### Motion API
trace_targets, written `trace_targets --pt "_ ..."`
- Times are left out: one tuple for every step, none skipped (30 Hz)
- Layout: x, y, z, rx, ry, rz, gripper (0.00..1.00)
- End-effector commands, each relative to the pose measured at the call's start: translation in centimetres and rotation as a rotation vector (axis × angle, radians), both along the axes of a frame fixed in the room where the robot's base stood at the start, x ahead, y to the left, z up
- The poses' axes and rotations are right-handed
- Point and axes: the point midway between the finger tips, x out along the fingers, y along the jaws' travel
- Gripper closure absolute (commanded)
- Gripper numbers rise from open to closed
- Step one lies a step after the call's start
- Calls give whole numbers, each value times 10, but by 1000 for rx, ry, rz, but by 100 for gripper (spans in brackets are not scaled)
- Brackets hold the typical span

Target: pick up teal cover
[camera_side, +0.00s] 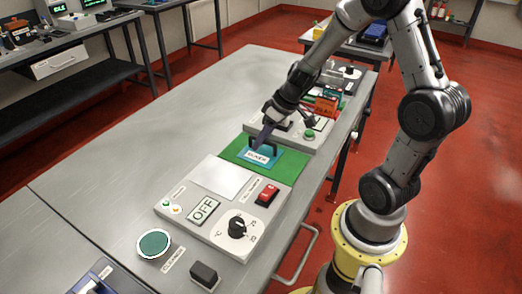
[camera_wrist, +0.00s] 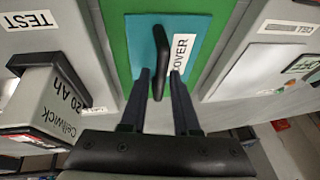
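The teal cover (camera_side: 274,163) lies flat on a green mat (camera_side: 287,172) in the side view. It has a white COVER label and a black bar handle. In the wrist view the teal cover (camera_wrist: 138,40) fills the top middle, with its black handle (camera_wrist: 160,62) standing up from it. My gripper (camera_wrist: 159,75) is open, with one finger on each side of the handle's near end. A gap shows between the fingers and the handle. In the side view my gripper (camera_side: 264,136) is right at the handle and hides part of it.
A grey panel with an OFF display (camera_side: 204,210), a dial and a red switch stands in front of the mat. Another panel (camera_side: 318,137) is behind it. In the wrist view a Cellwick 20 Ah battery (camera_wrist: 50,108) is close on the left. The table's left part is clear.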

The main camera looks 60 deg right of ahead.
Motion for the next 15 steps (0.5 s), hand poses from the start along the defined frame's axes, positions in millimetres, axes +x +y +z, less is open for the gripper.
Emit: trace_targets --pt "1 1 -3 0 2 3 70" --pt "1 1 -4 0 2 3 70" --pt "2 1 -5 1 1 1 70" --pt "2 1 -5 0 1 1 70" --pt "2 1 -4 0 0 1 70" --pt "2 1 -4 0 0 1 70" --pt "2 1 -4 0 0 1 70" --pt "2 1 -4 0 0 1 70" --pt "2 1 -4 0 0 1 74" --pt "2 1 -4 0 0 1 79" --pt "2 1 -4 0 0 1 85" --pt "2 1 -4 0 0 1 92" --pt "2 1 -4 0 0 1 97" --pt "2 1 -4 0 0 1 100" --pt "2 1 -4 0 0 1 100"
